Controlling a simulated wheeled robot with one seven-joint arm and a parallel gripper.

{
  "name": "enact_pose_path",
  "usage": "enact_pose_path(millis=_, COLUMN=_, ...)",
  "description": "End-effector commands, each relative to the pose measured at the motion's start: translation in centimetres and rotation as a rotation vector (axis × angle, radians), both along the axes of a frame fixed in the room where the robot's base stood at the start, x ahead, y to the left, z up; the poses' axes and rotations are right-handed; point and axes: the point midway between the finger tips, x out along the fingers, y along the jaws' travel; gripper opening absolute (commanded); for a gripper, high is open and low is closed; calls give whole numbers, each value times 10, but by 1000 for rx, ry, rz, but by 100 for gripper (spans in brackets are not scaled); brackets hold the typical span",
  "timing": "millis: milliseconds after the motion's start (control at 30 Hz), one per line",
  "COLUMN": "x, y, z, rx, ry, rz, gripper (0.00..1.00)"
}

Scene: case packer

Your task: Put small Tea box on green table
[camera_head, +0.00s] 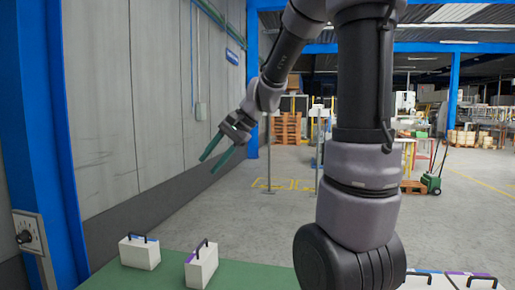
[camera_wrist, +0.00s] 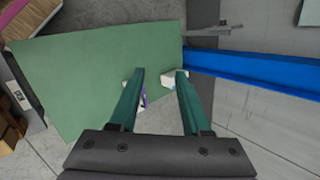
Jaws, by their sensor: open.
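The green table (camera_head: 130,278) spans the bottom of the head view and fills the upper left of the wrist view (camera_wrist: 95,75). Two white boxes with black handles stand apart on it, a left one (camera_head: 139,254) with a blue mark and a nearer one (camera_head: 202,267). Two white boxes also show in the wrist view, one with a purple face (camera_wrist: 145,98) and one (camera_wrist: 170,82) by the right finger. I cannot read which is the small Tea box. My gripper (camera_head: 207,166) is open and empty, high above the table; its green fingers (camera_wrist: 160,71) partly hide the boxes.
More white boxes with handles, one (camera_head: 476,282) with a purple mark, stand at the lower right, partly cut off. A grey wall (camera_head: 130,110) and a blue post (camera_head: 45,130) border the left. Open floor (camera_head: 270,220) lies beyond the table.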

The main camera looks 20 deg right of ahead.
Motion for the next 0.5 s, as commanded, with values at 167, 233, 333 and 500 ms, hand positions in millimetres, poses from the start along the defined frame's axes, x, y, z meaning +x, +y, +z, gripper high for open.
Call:
enact_pose_path(millis=167, x=-46, y=-13, z=22, rx=-148, ry=-116, rz=73, gripper=48)
enact_pose_path(millis=233, x=-62, y=-20, z=28, rx=-209, ry=-162, rz=97, gripper=48)
enact_pose_path(millis=333, x=-85, y=-30, z=35, rx=-294, ry=-226, rz=129, gripper=48)
enact_pose_path(millis=500, x=-119, y=-48, z=45, rx=-438, ry=-334, rz=173, gripper=48)
